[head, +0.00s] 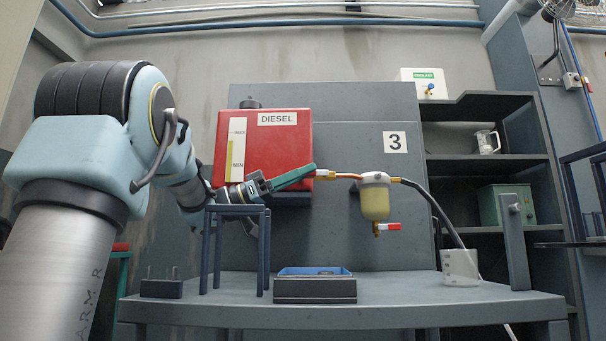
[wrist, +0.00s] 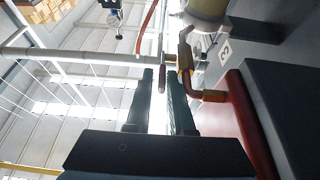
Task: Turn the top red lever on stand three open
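The red diesel tank (head: 262,148) hangs on the panel of stand three, marked by a "3" label (head: 395,142). The top red lever (head: 324,173) sits on the line between the tank and the fuel filter (head: 375,200). In the wrist view the red lever (wrist: 162,78) shows edge-on beside the brass valve (wrist: 184,62). My gripper (head: 312,170) reaches in from the left, its green fingertips at the lever. In the wrist view the fingers (wrist: 161,72) are apart, with the lever in line with the gap between their tips; contact cannot be told.
A second red lever (head: 391,227) is under the filter bowl. A black hose (head: 432,203) runs down to a beaker (head: 460,267). A dark frame (head: 237,209) stands below my wrist, and a blue tray (head: 314,271) lies on the bench (head: 400,311).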

